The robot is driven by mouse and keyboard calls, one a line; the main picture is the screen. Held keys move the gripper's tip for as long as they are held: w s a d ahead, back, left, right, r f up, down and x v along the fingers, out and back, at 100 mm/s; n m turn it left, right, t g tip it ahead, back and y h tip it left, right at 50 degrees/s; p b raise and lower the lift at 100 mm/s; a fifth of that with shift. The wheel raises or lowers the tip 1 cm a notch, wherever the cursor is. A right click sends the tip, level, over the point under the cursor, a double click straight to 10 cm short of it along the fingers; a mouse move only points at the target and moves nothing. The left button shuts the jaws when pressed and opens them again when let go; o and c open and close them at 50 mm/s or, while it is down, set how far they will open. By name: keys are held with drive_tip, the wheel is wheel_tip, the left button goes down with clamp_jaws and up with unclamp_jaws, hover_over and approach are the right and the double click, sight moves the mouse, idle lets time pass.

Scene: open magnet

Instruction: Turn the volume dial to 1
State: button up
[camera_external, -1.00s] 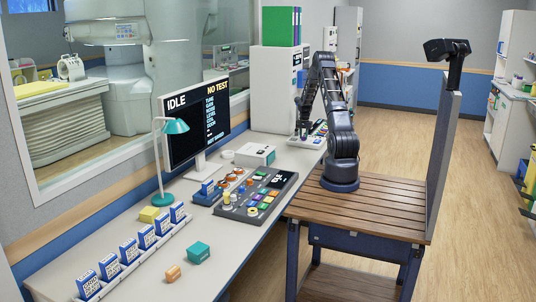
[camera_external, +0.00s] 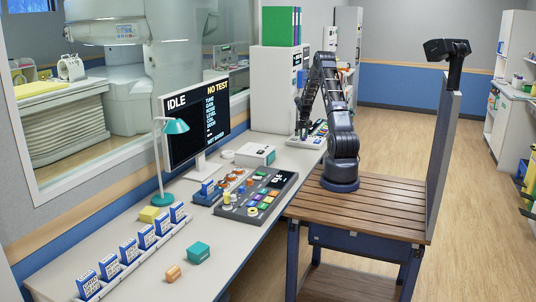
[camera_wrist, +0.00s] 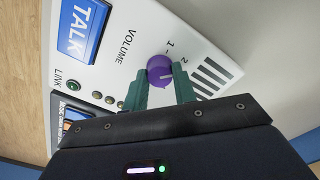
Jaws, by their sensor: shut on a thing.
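The volume dial is a round purple knob (camera_wrist: 160,70) on a white panel (camera_wrist: 118,60) in the wrist view. The word VOLUME and the marks 1 and 2 are printed beside it. In the external view my gripper (camera_external: 303,132) is down at the far end of the desk, and the knob is too small to make out there.
A blue TALK button (camera_wrist: 82,25) and small LINK lights sit on the same panel. In the external view a dark console (camera_external: 256,196), a monitor (camera_external: 193,120) and a teal lamp (camera_external: 175,127) stand nearer on the desk. A white cabinet (camera_external: 275,88) rises behind my gripper.

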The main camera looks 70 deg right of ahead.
drive_tip(key=n, duration=0.5)
drive_tip(key=shift+n, duration=0.3)
drive_tip(key=n, duration=0.5)
drive_tip(key=shift+n, duration=0.3)
drive_tip(key=o, duration=1)
wheel_tip(320, 180, up, 11)
drive_tip(key=shift+f, duration=0.1)
idle(0.5)
